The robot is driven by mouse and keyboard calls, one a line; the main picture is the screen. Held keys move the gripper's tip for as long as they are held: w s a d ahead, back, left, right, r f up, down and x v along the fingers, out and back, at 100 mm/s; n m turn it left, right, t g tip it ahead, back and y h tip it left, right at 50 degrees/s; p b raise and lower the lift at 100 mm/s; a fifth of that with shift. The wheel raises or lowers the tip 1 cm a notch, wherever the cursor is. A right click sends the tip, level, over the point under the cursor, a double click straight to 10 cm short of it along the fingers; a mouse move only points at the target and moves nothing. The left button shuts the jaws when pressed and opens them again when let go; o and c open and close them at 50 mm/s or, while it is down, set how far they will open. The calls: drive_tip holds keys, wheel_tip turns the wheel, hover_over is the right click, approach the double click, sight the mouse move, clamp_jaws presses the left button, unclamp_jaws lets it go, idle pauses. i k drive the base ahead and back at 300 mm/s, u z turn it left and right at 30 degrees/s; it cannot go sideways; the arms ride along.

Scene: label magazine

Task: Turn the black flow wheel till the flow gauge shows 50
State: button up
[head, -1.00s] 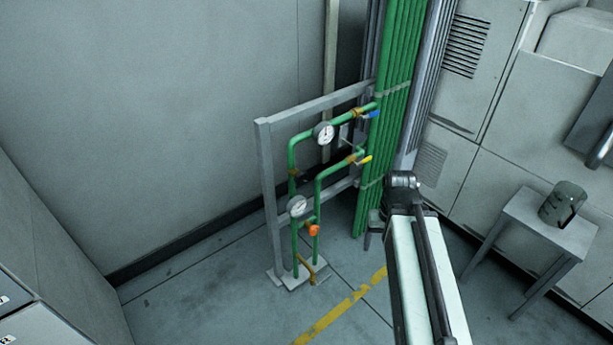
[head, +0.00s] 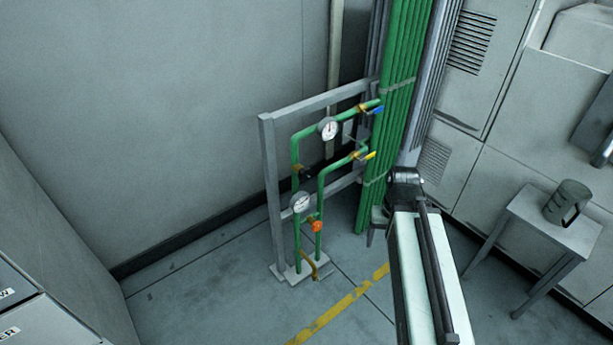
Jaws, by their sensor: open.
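A green pipe rig on a grey frame (head: 268,165) stands near the back wall. It carries two round white gauges, an upper gauge (head: 329,129) and a lower gauge (head: 302,203). Their needles and numbers are too small to read, and I cannot tell which is the flow gauge. A small dark part (head: 304,170) sits on the left pipe between them; I cannot tell whether it is the black flow wheel. An orange knob (head: 317,226) is low on the rig. My arm reaches in from the bottom, right of the rig; my gripper does not show.
The rig has a blue lever (head: 377,111) and a yellow lever (head: 369,155). Grey cabinets (head: 480,170) line the right; another cabinet (head: 45,310) is at lower left. Floor before the rig is clear.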

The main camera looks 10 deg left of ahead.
sight(305, 174)
drive_tip(key=u, duration=1.75)
drive_tip(key=k, duration=1)
drive_tip(key=z, duration=0.95)
drive_tip(key=i, duration=1)
drive_tip(key=u, duration=0.05)
